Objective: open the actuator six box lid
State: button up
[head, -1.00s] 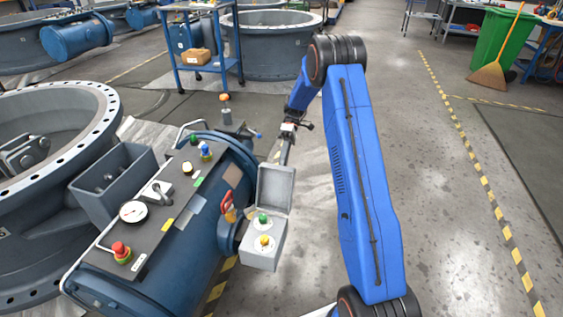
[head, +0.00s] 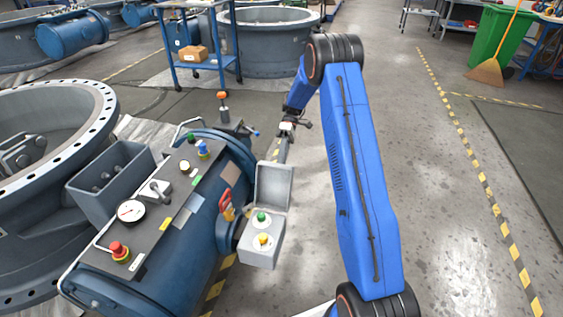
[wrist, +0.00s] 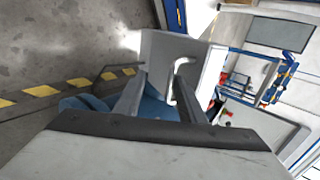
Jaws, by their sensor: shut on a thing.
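The grey actuator box (head: 261,257) is mounted on the right end of the blue actuator. Its lid (head: 273,187) stands raised, roughly upright at the far edge. A green button (head: 261,217) and a yellow button (head: 263,240) show inside the open box. My gripper (head: 282,156) is behind the lid, its fingertips partly hidden there in the head view. In the wrist view my gripper (wrist: 160,88) reaches to the pale lid (wrist: 158,49). It is shut on the lid's handle (wrist: 182,68), with the right finger beside it; the exact contact is hard to see.
The actuator's top panel carries a dial gauge (head: 131,211), a red button (head: 118,250) and other knobs. A red-orange lever (head: 227,207) stands close left of the box. A large flanged valve (head: 50,190) is at the left. Floor to the right is clear.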

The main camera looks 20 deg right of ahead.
jog(key=shift+w, duration=0.15)
jog(key=v, duration=1.7)
jog(key=shift+w+d, duration=0.1)
